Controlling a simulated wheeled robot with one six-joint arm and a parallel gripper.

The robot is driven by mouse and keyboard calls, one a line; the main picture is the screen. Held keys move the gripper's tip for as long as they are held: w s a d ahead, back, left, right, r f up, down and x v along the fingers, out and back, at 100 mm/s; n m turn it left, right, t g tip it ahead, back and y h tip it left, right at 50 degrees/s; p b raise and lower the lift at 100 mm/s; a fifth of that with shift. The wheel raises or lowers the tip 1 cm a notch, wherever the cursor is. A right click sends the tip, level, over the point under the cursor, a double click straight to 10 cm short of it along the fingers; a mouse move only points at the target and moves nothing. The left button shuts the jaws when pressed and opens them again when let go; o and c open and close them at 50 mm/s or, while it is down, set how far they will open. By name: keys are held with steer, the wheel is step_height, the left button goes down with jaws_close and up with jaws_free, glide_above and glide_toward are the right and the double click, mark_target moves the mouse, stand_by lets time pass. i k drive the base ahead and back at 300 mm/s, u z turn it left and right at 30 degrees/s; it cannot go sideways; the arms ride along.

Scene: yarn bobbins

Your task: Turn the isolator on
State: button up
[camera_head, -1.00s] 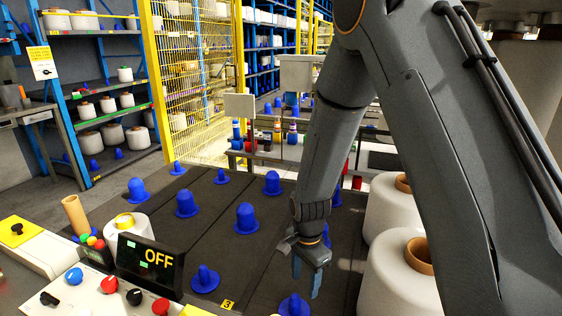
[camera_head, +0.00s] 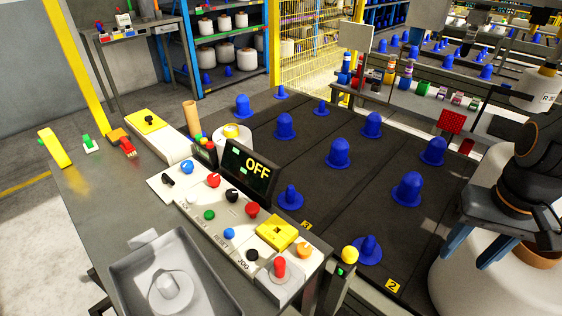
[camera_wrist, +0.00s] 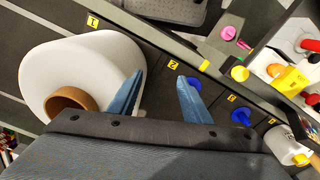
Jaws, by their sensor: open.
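A yellow plate with a black rotary knob (camera_head: 149,121) sits at the far left end of the control desk; it looks like an isolator, but I read no label. Another black rotary knob (camera_head: 168,181) is on the white button panel (camera_head: 190,203). A dark display (camera_head: 249,170) behind the panel reads OFF. My gripper (camera_head: 475,246) is at the right of the head view, well apart from the panel, above a large white bobbin. Its blue fingers, also in the wrist view (camera_wrist: 160,82), are spread with nothing between them.
Blue pegs (camera_head: 338,152) stand on the dark deck. The large white bobbin (camera_wrist: 85,70) is beside my fingers. A grey tray (camera_head: 165,285) lies at the desk's front, and a post with a yellow cap (camera_head: 350,254) stands right of the panel. Air above the deck is free.

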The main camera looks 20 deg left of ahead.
mark_target(213, 180)
steer(key=k, duration=1)
steer(key=z, duration=1)
steer(key=i, duration=0.8)
steer(key=u, duration=2.75)
steer(key=i, duration=0.5)
steer(key=u, duration=0.1)
